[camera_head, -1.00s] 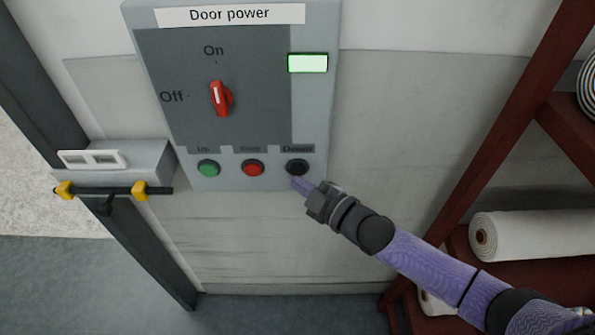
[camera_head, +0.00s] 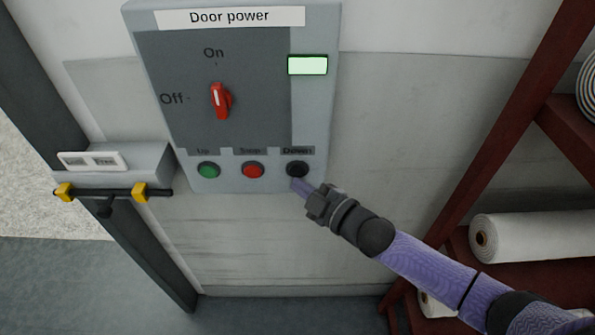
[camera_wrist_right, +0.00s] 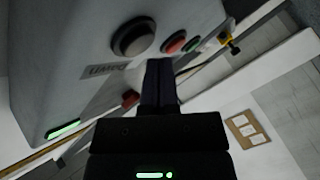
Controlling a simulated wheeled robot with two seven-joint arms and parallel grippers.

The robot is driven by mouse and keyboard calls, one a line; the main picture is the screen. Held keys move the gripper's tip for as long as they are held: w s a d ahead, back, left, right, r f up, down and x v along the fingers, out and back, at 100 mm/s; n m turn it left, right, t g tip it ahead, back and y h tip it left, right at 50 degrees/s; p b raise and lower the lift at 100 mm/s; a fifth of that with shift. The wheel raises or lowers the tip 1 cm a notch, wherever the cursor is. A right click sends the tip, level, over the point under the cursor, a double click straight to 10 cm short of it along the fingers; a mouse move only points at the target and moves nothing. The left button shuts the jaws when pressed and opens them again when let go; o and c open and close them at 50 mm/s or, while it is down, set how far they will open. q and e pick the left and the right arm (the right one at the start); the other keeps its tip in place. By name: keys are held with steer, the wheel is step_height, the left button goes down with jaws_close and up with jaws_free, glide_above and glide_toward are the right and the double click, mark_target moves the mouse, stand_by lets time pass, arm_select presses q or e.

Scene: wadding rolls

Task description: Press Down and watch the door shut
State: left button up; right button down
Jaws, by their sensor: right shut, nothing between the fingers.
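The grey door power box (camera_head: 185,85) hangs on the wall. Its red knob (camera_head: 221,100) points up to On, and a pale green light (camera_head: 307,65) is lit. Below are the green Up button (camera_head: 208,170), the red Stop button (camera_head: 252,170) and the black Down button (camera_head: 297,169). My right gripper (camera_head: 297,185) is shut and empty, its tip just below the Down button. In the right wrist view the Down button (camera_wrist_right: 133,38) is in full sight beside the fingers (camera_wrist_right: 160,75), not covered by them. I cannot tell whether they touch the box. My left gripper is not in view.
A dark red rack (camera_head: 490,120) with white wadding rolls (camera_head: 530,237) stands at the right. A small grey box (camera_head: 135,165) with a yellow-and-black bar sits at the left by the dark door frame (camera_head: 150,245). The wall below the power box is clear.

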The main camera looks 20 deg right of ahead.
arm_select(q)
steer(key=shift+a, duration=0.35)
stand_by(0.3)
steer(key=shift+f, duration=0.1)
arm_select(e)
steer(key=shift+w, duration=0.1)
steer(key=shift+w+d, duration=0.1)
steer(key=shift+w, duration=0.2)
arm_select(q)
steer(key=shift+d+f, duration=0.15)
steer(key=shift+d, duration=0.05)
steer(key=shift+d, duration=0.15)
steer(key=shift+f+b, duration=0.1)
steer(key=shift+b, duration=0.2)
arm_select(e)
steer(key=shift+w, duration=0.1)
